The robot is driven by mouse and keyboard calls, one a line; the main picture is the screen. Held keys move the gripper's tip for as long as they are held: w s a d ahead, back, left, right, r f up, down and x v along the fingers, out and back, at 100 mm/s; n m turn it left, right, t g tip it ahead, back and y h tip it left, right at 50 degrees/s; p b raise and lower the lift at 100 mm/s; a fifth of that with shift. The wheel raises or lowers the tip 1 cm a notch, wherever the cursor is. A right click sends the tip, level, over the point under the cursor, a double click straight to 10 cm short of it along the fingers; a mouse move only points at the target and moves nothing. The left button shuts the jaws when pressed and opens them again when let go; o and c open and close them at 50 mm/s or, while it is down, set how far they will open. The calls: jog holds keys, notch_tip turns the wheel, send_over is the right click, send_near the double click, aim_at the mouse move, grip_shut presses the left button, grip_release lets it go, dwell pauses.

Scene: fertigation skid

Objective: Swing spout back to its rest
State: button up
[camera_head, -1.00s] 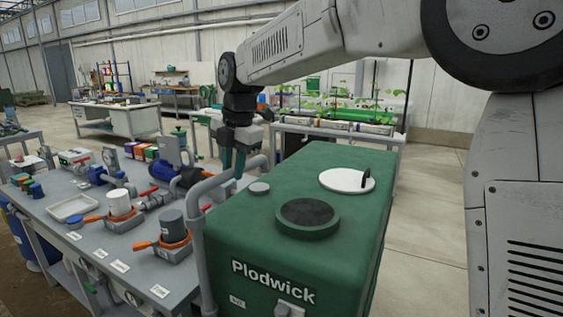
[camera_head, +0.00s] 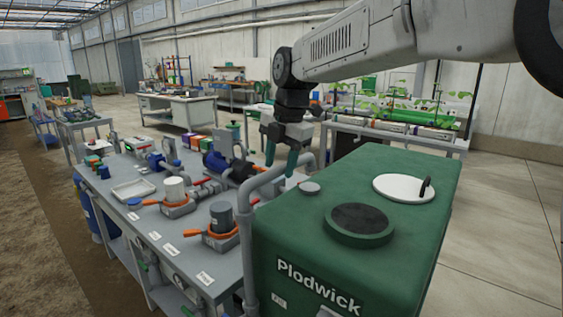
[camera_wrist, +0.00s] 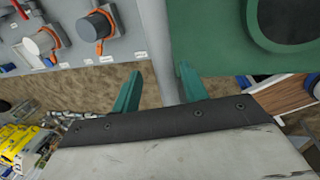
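The spout (camera_head: 247,205) is a bent grey pipe. It rises along the left side of the green Plodwick tank (camera_head: 285,240), and its upper arm slants back and right behind the tank's near left corner. My gripper (camera_head: 281,163) is above and around the upper arm in the head view, its two teal fingers spread. I cannot tell whether either finger touches the pipe. In the wrist view my gripper (camera_wrist: 160,88) is open, with a grey upright pipe running near and between the fingers. The spout's outlet and its rest are not clearly seen.
Left of the tank stands a grey bench (camera_head: 178,240) with pumps, orange-handled fittings, a white tray (camera_head: 133,189) and labels. The tank top carries a dark round hatch (camera_head: 359,224) and a white lid (camera_head: 404,188). Open floor lies right of the tank.

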jog(key=shift+d, duration=0.1)
jog(key=shift+d+r, duration=0.1)
jog(key=shift+r, duration=0.3)
jog(key=a+v, duration=0.1)
jog(key=v, duration=0.5)
jog(key=shift+d+r, duration=0.45)
